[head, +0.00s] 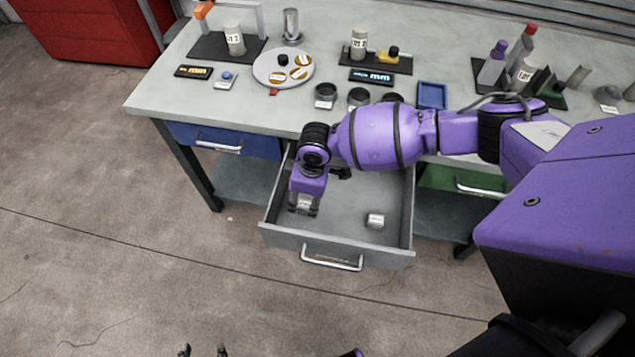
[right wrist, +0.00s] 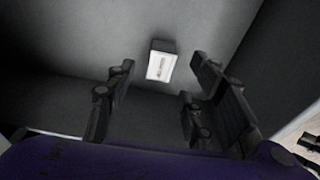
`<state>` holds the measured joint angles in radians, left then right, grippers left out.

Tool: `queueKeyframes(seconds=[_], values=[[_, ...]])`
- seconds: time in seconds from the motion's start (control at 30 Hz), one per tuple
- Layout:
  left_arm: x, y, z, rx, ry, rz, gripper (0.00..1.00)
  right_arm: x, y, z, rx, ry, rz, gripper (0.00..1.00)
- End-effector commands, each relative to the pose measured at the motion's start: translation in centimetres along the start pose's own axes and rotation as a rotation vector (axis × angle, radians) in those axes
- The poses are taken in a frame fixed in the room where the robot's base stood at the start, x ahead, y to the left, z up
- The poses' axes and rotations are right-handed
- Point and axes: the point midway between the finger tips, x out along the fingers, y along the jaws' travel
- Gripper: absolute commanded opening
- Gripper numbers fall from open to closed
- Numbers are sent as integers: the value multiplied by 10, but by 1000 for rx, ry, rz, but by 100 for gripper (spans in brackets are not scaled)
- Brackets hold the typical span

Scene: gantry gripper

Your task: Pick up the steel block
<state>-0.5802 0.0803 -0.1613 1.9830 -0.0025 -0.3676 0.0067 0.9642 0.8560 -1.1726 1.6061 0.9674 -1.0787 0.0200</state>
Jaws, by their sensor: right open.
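A small grey block with a white label (head: 375,221) lies on the floor of the open drawer, right of my right gripper; its label is too small to read. My right gripper (head: 304,208) points down into the left part of the drawer, fingers apart. A pale labelled patch shows between its fingers there. In the right wrist view, a dark block with a white label (right wrist: 160,62) lies beyond the open fingers (right wrist: 160,105), with a gap to each side. I cannot tell which block is steel. Two dark tips of my left gripper (head: 203,351) show apart at the bottom edge.
The grey drawer (head: 338,254) is pulled out below the workbench (head: 160,97), its walls around my right gripper. A blue drawer (head: 225,140) and a green drawer (head: 465,181) are shut beside it. Cups, a round tray (head: 265,68) and tools stand on the bench.

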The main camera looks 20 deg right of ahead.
Motion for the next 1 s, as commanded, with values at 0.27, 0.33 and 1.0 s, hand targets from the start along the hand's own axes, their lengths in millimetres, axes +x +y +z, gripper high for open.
queueKeyframes(seconds=[0.27,0.33,1.0], values=[[2,-1,2,0,0,-2,45,38,8,1,-1,1,3,48],[2,-1,3,0,0,-3,45,43,8,1,0,2,4,48],[2,-2,2,0,1,-4,45,43,8,1,0,2,4,0]])
